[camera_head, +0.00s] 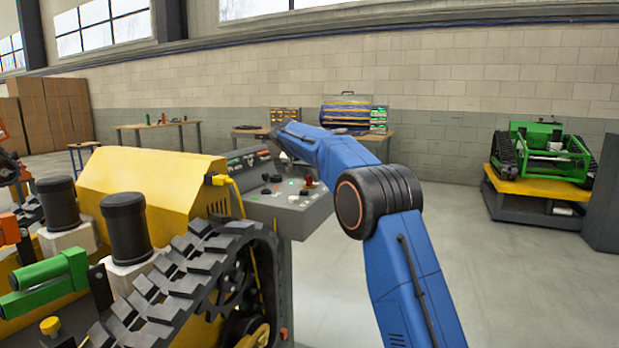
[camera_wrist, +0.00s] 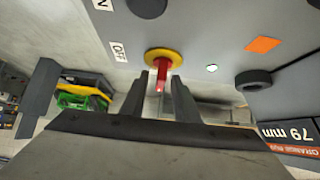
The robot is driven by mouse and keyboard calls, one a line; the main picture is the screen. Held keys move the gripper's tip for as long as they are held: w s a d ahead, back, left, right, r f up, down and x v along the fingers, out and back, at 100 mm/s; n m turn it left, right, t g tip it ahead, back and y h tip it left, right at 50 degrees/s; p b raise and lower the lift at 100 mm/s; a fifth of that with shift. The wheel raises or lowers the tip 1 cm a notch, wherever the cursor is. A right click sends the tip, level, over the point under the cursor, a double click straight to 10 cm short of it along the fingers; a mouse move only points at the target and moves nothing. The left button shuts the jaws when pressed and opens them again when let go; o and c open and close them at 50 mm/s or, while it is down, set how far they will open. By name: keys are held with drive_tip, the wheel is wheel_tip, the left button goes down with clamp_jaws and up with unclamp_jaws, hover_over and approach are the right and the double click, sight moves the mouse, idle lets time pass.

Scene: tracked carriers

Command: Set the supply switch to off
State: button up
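The supply switch (camera_wrist: 161,74) is a red lever on a round yellow base, on a grey panel (camera_wrist: 205,30). White labels reading OFF (camera_wrist: 118,51) and partly cut off, ending in N (camera_wrist: 103,4), sit left of it in the wrist view. My gripper (camera_wrist: 160,88) has its two dark fingers apart, one on each side of the red lever; firm contact with it is not visible. In the head view the grey control box (camera_head: 290,210) stands beside the yellow tracked machine (camera_head: 150,180), with a small red part on top. My gripper is mostly hidden there behind my blue arm.
Dark knobs (camera_wrist: 253,80) and an orange patch (camera_wrist: 263,44) share the panel. A black-tracked green machine (camera_head: 550,155) rests on a yellow-topped stand at the right. Workbenches line the back wall. The floor right of my arm is clear.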

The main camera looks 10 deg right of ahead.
drive_tip(key=shift+w, duration=0.1)
drive_tip(key=shift+c, duration=0.7)
clamp_jaws()
drive_tip(key=shift+d+n, duration=0.1)
drive_tip(key=shift+n, duration=0.3)
drive_tip(key=shift+n+t+y, duration=0.6)
drive_tip(key=shift+n+y, duration=0.3)
drive_tip(key=shift+n, duration=0.1)
drive_tip(key=n+y, duration=0.3)
drive_tip(key=n, duration=0.1)
drive_tip(key=shift+n+t+y, duration=0.3)
drive_tip(key=n+g+y, duration=0.1)
drive_tip(key=n+y, duration=0.3)
drive_tip(key=n, duration=0.1)
drive_tip(key=n+g+y, duration=0.1)
drive_tip(key=n, duration=0.1)
drive_tip(key=n+g+y, duration=0.1)
drive_tip(key=n, duration=0.2)
drive_tip(key=shift+f+y, duration=0.1)
drive_tip(key=shift+y, duration=0.3)
drive_tip(key=shift+n+g, duration=0.3)
drive_tip(key=shift+g, duration=0.1)
